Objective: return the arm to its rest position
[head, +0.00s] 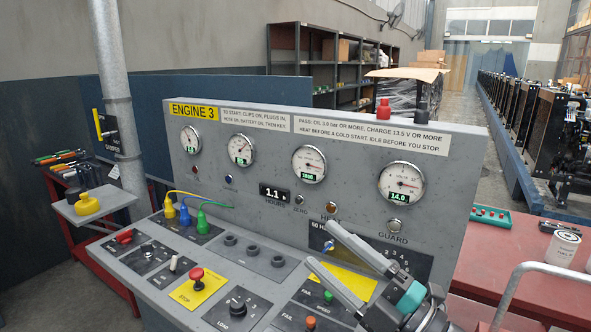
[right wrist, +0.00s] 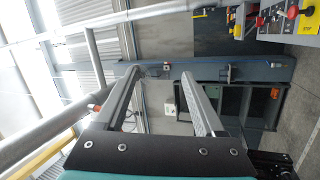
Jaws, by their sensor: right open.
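My right gripper (head: 340,268) is at the lower right of the head view, in front of the grey engine control panel (head: 330,225). Its two long fingers are apart with nothing between them. In the right wrist view the same gripper (right wrist: 158,78) shows open and empty, with the room behind it. The panel's upright face carries several round gauges, and its sloping desk carries switches, knobs and plugged coloured leads. My left gripper is not in view.
A red bench (head: 535,265) with a white filter (head: 563,247) stands at the right, and a grey tubular rail (head: 515,290) is close to my right gripper. A side shelf (head: 95,203) with a yellow item is at the left. Shelving (head: 315,65) stands behind.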

